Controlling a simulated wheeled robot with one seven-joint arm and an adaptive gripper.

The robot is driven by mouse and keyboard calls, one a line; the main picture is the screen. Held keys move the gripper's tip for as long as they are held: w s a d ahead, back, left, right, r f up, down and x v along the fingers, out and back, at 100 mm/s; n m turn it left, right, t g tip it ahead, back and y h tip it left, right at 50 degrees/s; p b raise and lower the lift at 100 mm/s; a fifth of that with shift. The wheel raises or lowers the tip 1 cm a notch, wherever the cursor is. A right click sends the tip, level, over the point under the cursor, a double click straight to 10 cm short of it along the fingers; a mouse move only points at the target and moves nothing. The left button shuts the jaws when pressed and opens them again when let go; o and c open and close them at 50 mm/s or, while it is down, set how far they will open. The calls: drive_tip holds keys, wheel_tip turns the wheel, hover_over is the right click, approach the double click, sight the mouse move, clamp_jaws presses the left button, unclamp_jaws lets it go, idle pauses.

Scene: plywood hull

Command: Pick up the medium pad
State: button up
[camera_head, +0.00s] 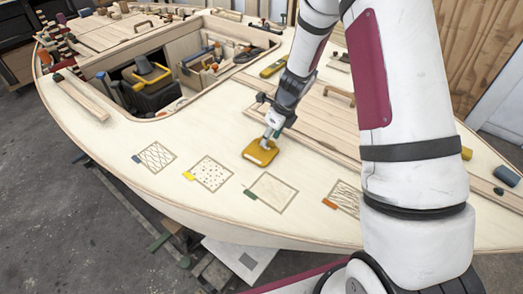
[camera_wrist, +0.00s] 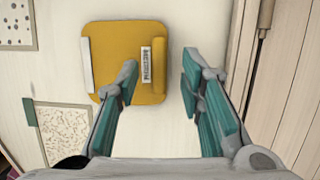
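The yellow pad (camera_head: 260,152) lies flat on the pale plywood deck, just below my gripper (camera_head: 271,131). In the wrist view the pad (camera_wrist: 115,50) is a rounded square with a pale strip along its left side, a raised yellow bar on its right and a small white label whose text is hard to read. My gripper (camera_wrist: 160,66) is open and empty. Its left finger overlaps the pad in the picture, and its right finger is beyond the pad's right edge. The raised bar lies between the fingers. I cannot tell whether the fingertips touch anything.
Several patterned squares with coloured tabs, including a dotted one (camera_head: 210,173) and a finely speckled one (camera_head: 271,192), lie along the deck's near side. A recessed opening with a black and yellow bin (camera_head: 150,88) is at upper left. Wooden strips (camera_head: 318,112) run right of the pad.

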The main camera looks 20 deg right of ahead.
drive_tip(key=shift+x, duration=0.8)
drive_tip(key=shift+c, duration=0.6)
clamp_jaws()
drive_tip(key=shift+r, duration=0.15)
